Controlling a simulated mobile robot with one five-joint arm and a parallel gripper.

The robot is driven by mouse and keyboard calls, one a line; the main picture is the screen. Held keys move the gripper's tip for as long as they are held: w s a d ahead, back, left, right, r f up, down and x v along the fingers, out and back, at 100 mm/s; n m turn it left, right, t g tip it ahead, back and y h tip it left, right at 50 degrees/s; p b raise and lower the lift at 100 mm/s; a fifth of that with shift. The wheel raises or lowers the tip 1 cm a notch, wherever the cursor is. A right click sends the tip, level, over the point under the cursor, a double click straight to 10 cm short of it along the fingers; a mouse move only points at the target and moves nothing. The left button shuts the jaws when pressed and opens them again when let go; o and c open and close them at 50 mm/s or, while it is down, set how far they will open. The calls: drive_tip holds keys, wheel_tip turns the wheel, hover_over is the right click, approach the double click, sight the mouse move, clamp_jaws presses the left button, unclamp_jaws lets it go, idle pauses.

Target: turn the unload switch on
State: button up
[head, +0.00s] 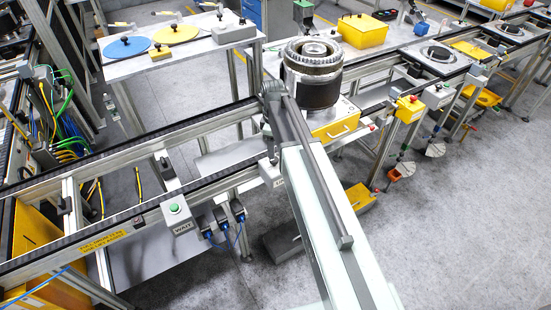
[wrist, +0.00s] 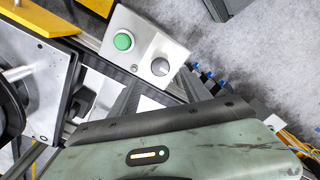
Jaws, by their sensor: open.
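In the wrist view a grey metal control box (wrist: 142,30) carries a green push button (wrist: 123,40) and a round grey rotary switch (wrist: 160,67). No label for the switch is readable there. My gripper (wrist: 160,80) is open and empty, its dark fingers pointing toward the box, with the switch just beyond and between their tips. I cannot tell whether they touch it. In the head view my arm reaches over the conveyor, and the gripper is hidden behind it. A partly covered labelled box (head: 270,172) shows beside the arm.
A yellow pallet with a clutch unit (head: 311,75) stands on the conveyor close to my arm. Another box (head: 180,217) marked WAIT, with a green button, is mounted on the front rail (head: 115,218). The grey floor (head: 450,230) at right is mostly clear.

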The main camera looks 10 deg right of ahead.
sight(274, 162)
wheel_tip(274, 162, down, 6)
drive_tip(key=b, duration=0.5)
drive_tip(key=shift+f, duration=0.1)
